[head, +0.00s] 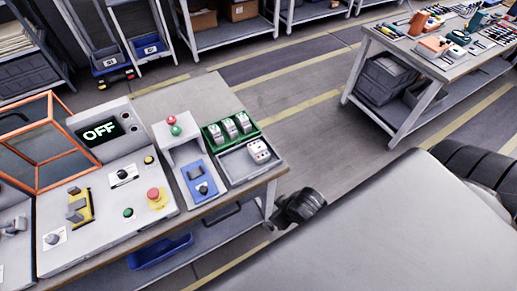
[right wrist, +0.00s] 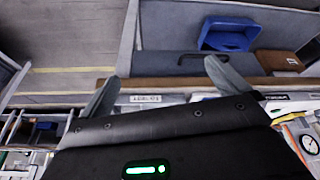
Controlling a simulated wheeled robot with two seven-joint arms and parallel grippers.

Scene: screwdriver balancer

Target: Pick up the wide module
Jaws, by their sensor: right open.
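Three grey-white modules (head: 229,127) stand side by side in a green tray (head: 207,139) at the bench's back right corner in the head view. A single white module with dark spots (head: 258,151) lies in the grey tray (head: 237,180) in front of it. I cannot tell for sure which is the wide one. In the right wrist view my right gripper (right wrist: 160,84) has its fingers spread apart with nothing between them. No module is recognisable there. My left gripper is not in view.
The bench carries an orange-framed guard (head: 45,124), an OFF display (head: 100,132), a red stop button (head: 156,197) and a blue fixture (head: 198,185). A blue bin (head: 160,251) sits below. A tool table (head: 455,66) stands at the right.

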